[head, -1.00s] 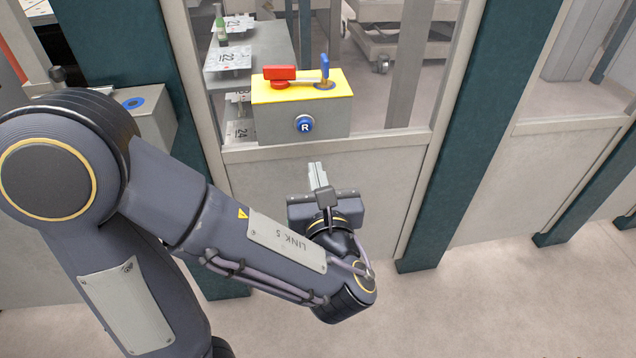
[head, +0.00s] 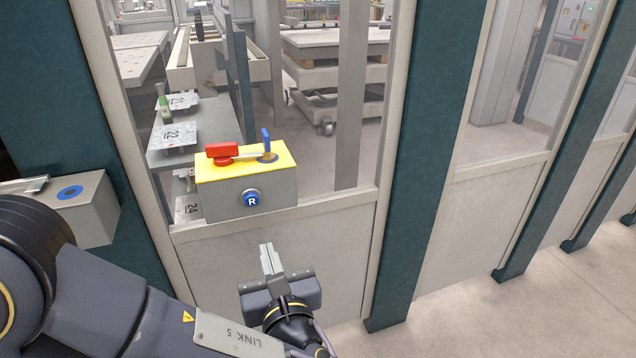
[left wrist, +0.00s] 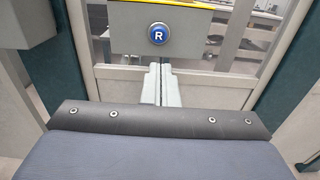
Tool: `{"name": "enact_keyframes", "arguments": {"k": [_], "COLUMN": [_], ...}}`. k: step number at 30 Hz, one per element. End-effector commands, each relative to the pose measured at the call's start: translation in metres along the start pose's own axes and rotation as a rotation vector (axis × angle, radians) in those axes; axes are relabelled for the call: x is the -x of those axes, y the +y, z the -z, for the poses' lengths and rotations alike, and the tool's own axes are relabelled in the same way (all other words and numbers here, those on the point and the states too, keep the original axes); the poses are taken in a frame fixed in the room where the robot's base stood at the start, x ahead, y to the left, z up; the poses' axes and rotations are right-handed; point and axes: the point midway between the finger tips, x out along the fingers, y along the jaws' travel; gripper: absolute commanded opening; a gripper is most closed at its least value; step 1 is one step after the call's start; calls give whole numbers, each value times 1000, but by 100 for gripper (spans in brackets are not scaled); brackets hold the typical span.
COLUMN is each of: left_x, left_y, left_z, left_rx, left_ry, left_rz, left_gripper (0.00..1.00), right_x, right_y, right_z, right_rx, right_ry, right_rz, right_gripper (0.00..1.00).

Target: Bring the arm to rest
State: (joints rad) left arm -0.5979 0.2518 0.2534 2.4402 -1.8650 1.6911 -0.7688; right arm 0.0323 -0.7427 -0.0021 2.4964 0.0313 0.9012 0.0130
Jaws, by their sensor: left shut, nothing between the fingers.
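My left arm (head: 130,320) comes in from the lower left of the head view. Its gripper (head: 268,258) points up and away, with the two fingers together and nothing between them. It is in front of the grey lower panel of the fence, below a grey box (head: 222,200) with a yellow top, and apart from it. In the left wrist view the shut fingers (left wrist: 161,84) show in the middle, below the blue R button (left wrist: 158,34) on the box. My right gripper is in neither view.
The yellow top carries a red key-like part (head: 222,151) and a blue handle (head: 267,145). A grey box with a blue button (head: 70,192) is at the left. Teal posts (head: 425,170) frame the fence. Numbered plates (head: 174,138) lie behind it. Open floor (head: 500,310) is at the right.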

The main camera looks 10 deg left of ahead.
Motion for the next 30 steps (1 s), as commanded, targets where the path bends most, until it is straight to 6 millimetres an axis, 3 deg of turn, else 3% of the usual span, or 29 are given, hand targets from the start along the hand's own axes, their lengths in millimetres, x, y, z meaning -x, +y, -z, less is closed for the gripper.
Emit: {"name": "enact_keyframes", "arguments": {"k": [4, 8, 10, 13, 16, 19, 24, 27, 28, 30], "left_x": [-8, -12, 2, 40, 79, 104, 113, 111, 110, 110], "left_y": [26, 96, 138, 172, 173, 154, 120, 111, 109, 108], "left_z": [2, 19, 36, 58, 67, 58, 22, 7, 4, 2], "left_rx": [61, 283, 495, 860, 1277, 1705, 2279, 2460, -2446, -2425], "left_ry": [75, 289, 438, 626, 767, 860, 935, 954, -941, -924], "left_rz": [-92, -363, -571, -872, -1154, -1392, -1637, -1700, 1679, 1653], "left_gripper": [0, 0, 0, 0, 0, 0, 0, 0, 0, 0], "right_x": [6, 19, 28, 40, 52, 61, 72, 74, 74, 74], "right_y": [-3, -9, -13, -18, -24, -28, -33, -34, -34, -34], "right_z": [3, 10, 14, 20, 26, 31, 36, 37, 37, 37], "right_rx": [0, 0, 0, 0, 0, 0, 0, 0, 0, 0], "right_ry": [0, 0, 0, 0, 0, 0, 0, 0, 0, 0], "right_rz": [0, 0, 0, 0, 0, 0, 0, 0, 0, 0], "right_gripper": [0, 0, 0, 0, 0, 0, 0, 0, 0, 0]}}
